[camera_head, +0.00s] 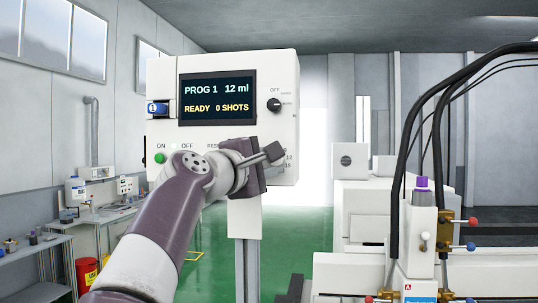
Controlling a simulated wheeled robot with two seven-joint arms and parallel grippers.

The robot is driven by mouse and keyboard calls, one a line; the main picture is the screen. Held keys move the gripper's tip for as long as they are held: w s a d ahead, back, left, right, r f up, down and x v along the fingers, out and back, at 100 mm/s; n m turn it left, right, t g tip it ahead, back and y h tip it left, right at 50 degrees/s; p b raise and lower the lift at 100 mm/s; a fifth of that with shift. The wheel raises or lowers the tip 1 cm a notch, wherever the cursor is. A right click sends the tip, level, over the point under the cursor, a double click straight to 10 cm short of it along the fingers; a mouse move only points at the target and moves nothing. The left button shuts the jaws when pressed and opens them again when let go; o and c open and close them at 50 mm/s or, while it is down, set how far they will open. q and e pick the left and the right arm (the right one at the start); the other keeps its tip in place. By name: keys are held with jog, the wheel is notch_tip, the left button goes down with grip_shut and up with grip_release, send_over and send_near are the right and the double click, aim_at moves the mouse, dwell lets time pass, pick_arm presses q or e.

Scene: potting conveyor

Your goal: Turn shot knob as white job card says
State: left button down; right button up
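A white control box (222,140) stands on a post in front of me. Its screen (217,97) reads PROG 1, 12 ml, READY, 0 SHOTS. My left arm comes up from below, and its gripper (272,155) is in front of the box's lower right corner. Dial marks 12 and 15 (288,160) show just right of it; the knob they belong to is hidden behind the gripper. Whether the fingers touch or grip it cannot be seen. I cannot make out a white job card. My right gripper is not in view.
A black selector knob (274,105) marked OFF sits right of the screen. A green button (160,158) is at lower left, near ON and OFF labels. White machinery (375,215) with black hoses (402,150) stands right. A workbench (40,250) is left.

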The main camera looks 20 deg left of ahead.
pick_arm(q)
jog(key=shift+w+d+r+m+g+y+p, duration=0.1)
jog(key=shift+m+g+y+p, duration=0.4)
jog(key=shift+m+p, duration=0.85)
jog(key=shift+s+r+m+g+y+p, duration=0.15)
jog(key=shift+m+g+p, duration=0.75)
jog(key=shift+m, duration=0.75)
jog(key=shift+w+d+f+m+g+y+p, duration=0.15)
jog(key=shift+m+g+y+p, duration=0.3)
jog(key=shift+m+p, duration=0.95)
jog(key=shift+a+m, duration=0.1)
jog(key=shift+m, duration=0.2)
jog(key=c, duration=0.9)
grip_release()
jog(key=shift+r, duration=0.2)
